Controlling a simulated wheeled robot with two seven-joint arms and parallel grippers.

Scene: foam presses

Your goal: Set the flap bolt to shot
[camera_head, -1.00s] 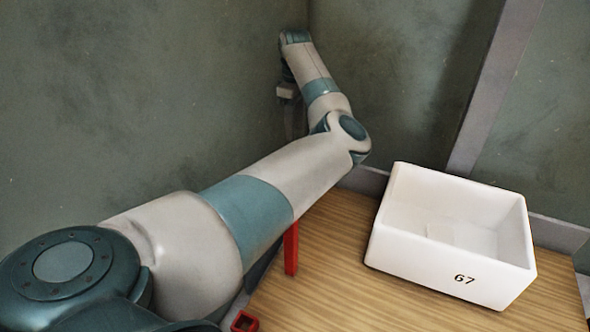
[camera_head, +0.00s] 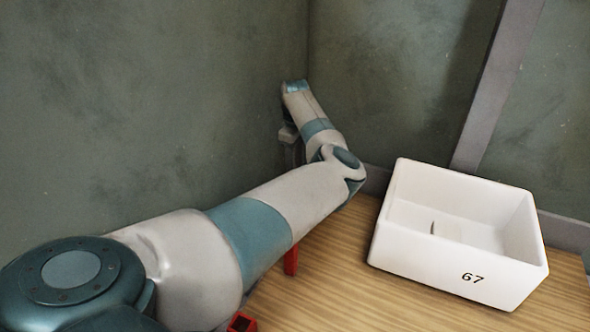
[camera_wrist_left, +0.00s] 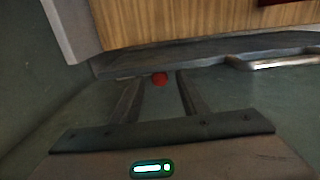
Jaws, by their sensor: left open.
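In the left wrist view a small round red knob (camera_wrist_left: 160,79) shows between the tips of my left gripper (camera_wrist_left: 156,77). It looks like the bolt's knob, but the bolt's body and its position cannot be made out. The two dark fingers are apart, with nothing clasped between them. I cannot tell whether they touch the knob. In the head view my left arm reaches from the lower left toward the wall corner, and its fingers are hidden. My right gripper is not in view.
A white box marked 67 (camera_head: 430,258) stands on the wooden surface (camera_head: 340,285). A red post (camera_head: 291,261) and a red square-ended piece (camera_head: 242,322) are partly behind my arm. A metal handle-like bar (camera_wrist_left: 275,62) lies right of the knob in the wrist view.

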